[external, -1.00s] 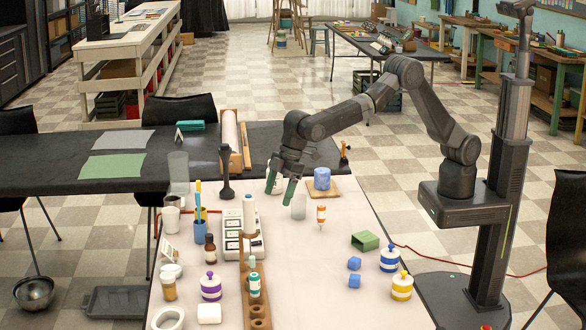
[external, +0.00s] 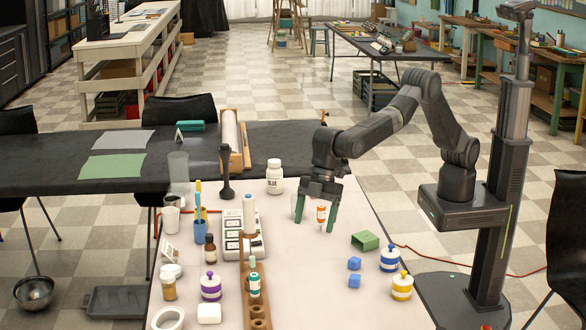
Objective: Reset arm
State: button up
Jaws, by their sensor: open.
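My gripper (external: 315,222) points down over the white table (external: 305,275), toward its far right part. Its two green-tipped fingers are spread apart. A small bottle with an orange label (external: 321,214) stands upright between the fingers in the picture. I cannot tell whether the fingers touch it. A clear glass (external: 298,206) stands just left of it, partly behind the left finger. The blue lump and its wooden board are hidden behind my gripper and wrist.
A white labelled bottle (external: 274,177) stands at the back. A green open box (external: 365,241), blue cubes (external: 354,263) and lidded jars (external: 390,259) lie to the right. A scale (external: 240,235) and a wooden rack (external: 257,300) stand left. The front middle of the table is clear.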

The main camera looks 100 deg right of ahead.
jog(key=s+a+n, duration=0.3)
jog(key=s+a, duration=0.4)
jog(key=a, duration=0.3)
jog(key=shift+s+g+y+b, duration=0.2)
jog(key=shift+g+y+b, duration=0.1)
jog(key=shift+g, duration=0.1)
dwell(0.7)
